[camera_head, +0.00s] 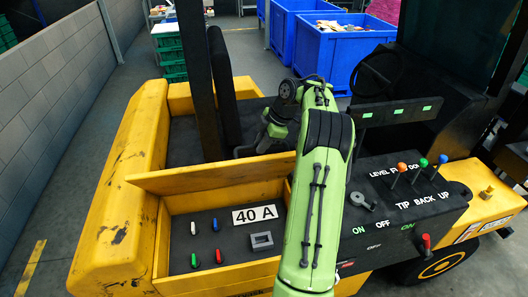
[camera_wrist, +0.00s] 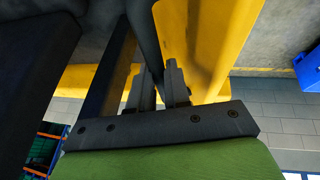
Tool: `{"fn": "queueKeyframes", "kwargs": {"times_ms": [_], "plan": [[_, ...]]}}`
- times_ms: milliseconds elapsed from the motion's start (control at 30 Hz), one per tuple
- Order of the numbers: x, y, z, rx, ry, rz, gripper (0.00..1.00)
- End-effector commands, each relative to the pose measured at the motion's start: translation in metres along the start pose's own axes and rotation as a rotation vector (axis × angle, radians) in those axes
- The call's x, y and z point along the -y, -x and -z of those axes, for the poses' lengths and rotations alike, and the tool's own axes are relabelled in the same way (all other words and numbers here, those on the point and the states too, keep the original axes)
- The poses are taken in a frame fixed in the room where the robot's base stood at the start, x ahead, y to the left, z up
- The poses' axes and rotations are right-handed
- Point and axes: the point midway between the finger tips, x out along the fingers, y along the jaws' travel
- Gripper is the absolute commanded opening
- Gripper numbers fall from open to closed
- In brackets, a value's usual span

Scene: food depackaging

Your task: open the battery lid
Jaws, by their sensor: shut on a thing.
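The battery lid (camera_head: 210,177) is a yellow panel on the yellow truck. It stands raised and tilted above an open compartment (camera_head: 178,257) in the head view. My gripper (camera_head: 242,151) is at the far side of the lid's upper edge, right of its middle. In the wrist view my gripper's two dark fingers (camera_wrist: 160,88) are close together, shut on what seems to be part of the lid. The exact contact is hard to make out. The compartment shows a "40 A" label (camera_head: 254,214), blue, white, green and red fuses (camera_head: 217,256) and a grey socket (camera_head: 261,241).
My green arm covers the compartment's right side. A dark upright post (camera_head: 198,80) stands behind the lid. A control panel with coloured levers (camera_head: 402,168) is on the right. Blue crates (camera_head: 335,55) stand behind. A grey wall (camera_head: 50,100) is on the left.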

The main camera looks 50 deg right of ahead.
Motion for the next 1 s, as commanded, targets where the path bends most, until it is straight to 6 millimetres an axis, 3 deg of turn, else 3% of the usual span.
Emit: {"fn": "queueKeyframes", "kwargs": {"times_ms": [400, 967, 1000], "plan": [[-0.032, 0.002, 0.000, -0.001, -0.011, 0.006, 0.00], [-0.036, 0.001, -0.001, 0.000, -0.013, 0.012, 0.00], [-0.036, 0.001, -0.001, 0.001, -0.013, 0.012, 0.20]]}}
